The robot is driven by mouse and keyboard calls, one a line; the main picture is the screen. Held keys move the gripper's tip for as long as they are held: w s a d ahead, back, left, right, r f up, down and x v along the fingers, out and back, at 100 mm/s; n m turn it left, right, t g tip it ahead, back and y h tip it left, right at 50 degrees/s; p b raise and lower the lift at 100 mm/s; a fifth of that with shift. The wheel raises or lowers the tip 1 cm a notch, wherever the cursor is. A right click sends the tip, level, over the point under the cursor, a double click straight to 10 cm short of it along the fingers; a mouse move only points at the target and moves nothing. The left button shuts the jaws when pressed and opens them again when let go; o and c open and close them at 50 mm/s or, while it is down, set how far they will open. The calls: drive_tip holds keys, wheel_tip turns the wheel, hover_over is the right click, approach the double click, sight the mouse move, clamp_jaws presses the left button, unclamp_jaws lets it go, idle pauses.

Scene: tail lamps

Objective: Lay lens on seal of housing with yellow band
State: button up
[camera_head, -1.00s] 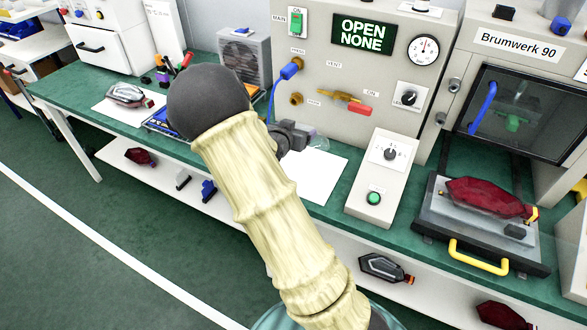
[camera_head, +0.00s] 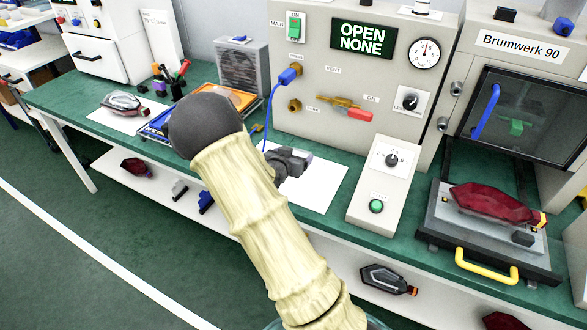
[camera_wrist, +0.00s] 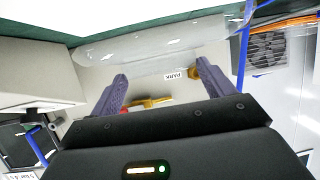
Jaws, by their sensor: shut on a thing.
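My gripper (camera_wrist: 161,70) is shut on a clear lens (camera_wrist: 150,42), which lies across the fingertips in the wrist view. In the head view my gripper (camera_head: 291,163) is over the white sheet in front of the grey machine, and the lens is barely visible there. A dark red lamp body (camera_head: 490,204) with a yellow band at its right end lies on the grey fixture (camera_head: 436,232) at the right, well apart from my gripper. Its seal cannot be made out.
The control box (camera_head: 385,185) stands between my gripper and the fixture. A yellow handle (camera_head: 486,268) is at the fixture's front. A lamp piece (camera_head: 125,103) lies on a white sheet at the left. Another (camera_head: 388,280) lies on the lower shelf. A blue hose (camera_head: 270,112) hangs behind my gripper.

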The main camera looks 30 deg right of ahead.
drive_tip(key=shift+f, duration=2.3)
drive_tip(key=shift+f, duration=0.25)
drive_tip(key=o, duration=0.9)
drive_tip(key=shift+r, duration=0.1)
drive_tip(key=shift+o, duration=0.2)
drive_tip(key=v, duration=1.7)
drive_tip(key=shift+s+f, duration=0.25)
drive_tip(key=shift+s, duration=0.2)
